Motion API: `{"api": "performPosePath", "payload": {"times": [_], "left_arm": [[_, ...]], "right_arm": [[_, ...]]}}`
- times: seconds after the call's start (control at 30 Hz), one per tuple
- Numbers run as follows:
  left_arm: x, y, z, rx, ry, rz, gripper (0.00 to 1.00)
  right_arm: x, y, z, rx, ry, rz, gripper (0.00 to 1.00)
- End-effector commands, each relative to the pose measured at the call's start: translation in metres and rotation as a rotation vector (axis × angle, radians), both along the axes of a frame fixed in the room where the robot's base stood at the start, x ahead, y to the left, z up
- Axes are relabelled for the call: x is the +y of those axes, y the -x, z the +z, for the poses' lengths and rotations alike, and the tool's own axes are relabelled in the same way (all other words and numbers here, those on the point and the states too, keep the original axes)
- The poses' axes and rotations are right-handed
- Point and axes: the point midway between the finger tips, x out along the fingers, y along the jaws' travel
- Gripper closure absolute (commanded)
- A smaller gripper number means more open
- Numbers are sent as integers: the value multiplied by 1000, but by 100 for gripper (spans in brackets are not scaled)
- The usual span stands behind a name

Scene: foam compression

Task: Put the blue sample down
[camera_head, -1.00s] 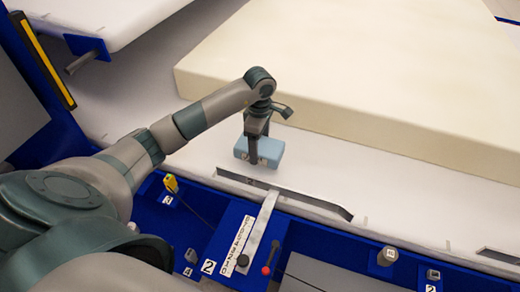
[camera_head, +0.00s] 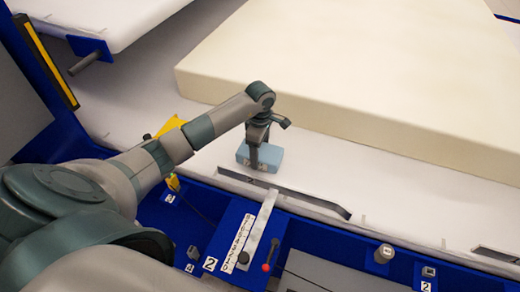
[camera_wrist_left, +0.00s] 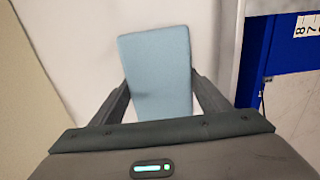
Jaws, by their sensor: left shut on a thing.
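The blue sample (camera_head: 270,155) is a light blue block at the white surface (camera_head: 215,150), in front of the large cream foam slab (camera_head: 370,100). My left gripper (camera_head: 255,163) comes down over it from above and is shut on it. In the left wrist view the blue sample (camera_wrist_left: 158,75) lies between the two fingers of my left gripper (camera_wrist_left: 160,95), one on each side. I cannot tell whether the sample's underside touches the white surface. My right gripper is not in view.
A metal bar (camera_head: 310,202) lies along the white surface's front edge, close to the sample. Below it is a blue panel (camera_head: 225,240) with a number scale, a red-knobbed lever (camera_head: 267,267) and a grey cylinder (camera_head: 385,254). White surface is free left of the sample.

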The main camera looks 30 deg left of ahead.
Motion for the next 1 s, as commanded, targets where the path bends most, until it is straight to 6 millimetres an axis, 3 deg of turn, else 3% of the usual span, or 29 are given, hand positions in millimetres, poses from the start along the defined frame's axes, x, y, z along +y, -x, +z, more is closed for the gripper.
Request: {"api": "performPosePath", "payload": {"times": [0.37, 0.4, 0.47, 1.0], "left_arm": [[0, 0, -5, -1, -1, 0, 52], [0, 0, -3, -1, -1, 0, 24], [0, 0, -3, -1, -1, 0, 12], [1, -1, 6, -4, -1, 1, 12]], "right_arm": [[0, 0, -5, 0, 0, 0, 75], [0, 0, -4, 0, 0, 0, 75], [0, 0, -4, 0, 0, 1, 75], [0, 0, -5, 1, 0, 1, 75]]}}
